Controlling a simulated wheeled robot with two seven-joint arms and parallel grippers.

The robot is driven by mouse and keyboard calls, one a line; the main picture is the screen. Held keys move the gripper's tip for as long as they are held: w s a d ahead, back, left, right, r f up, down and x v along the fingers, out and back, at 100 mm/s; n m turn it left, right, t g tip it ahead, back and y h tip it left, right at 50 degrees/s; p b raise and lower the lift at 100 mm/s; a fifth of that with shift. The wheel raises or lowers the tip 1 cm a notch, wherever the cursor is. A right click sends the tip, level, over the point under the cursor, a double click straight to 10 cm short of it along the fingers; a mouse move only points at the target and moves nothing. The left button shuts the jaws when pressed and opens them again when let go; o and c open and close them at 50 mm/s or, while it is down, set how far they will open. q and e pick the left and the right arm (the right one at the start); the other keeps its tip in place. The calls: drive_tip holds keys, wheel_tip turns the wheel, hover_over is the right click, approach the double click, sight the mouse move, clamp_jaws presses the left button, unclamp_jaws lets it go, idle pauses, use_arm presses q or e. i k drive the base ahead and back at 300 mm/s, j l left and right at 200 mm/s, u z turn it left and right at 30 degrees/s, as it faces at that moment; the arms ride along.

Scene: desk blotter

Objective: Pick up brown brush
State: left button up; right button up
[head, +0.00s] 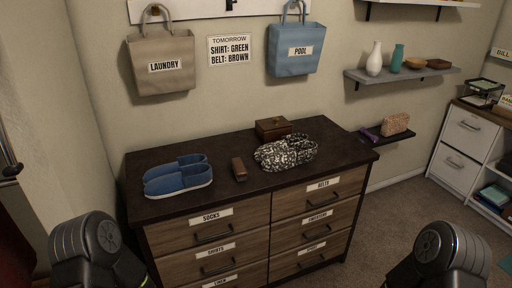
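A small brown block-shaped object, which looks like the brown brush (239,169), lies on the dark top of the dresser (222,195) near its front edge. It lies between a pair of blue slippers (178,180) on its left and a pair of black-and-white patterned slippers (286,153) on its right, apart from both. Bristles cannot be made out. Parts of my two arms show at the bottom left and bottom right, well short of the dresser top. Neither of my grippers is in view.
A brown wooden box (273,128) stands at the back of the dresser, behind the patterned slippers. A beige laundry bag (162,66) and a blue pool bag (296,62) hang on the wall above. The dresser top's right end is clear. A low shelf (388,141) is at right.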

sight(240, 171)
drive_tip(key=i+l+u, duration=0.1)
drive_tip(key=i+l, duration=0.6)
drive_tip(key=i+l+u, duration=0.1)
drive_tip(key=i+l, duration=0.55)
drive_tip(key=l, duration=0.15)
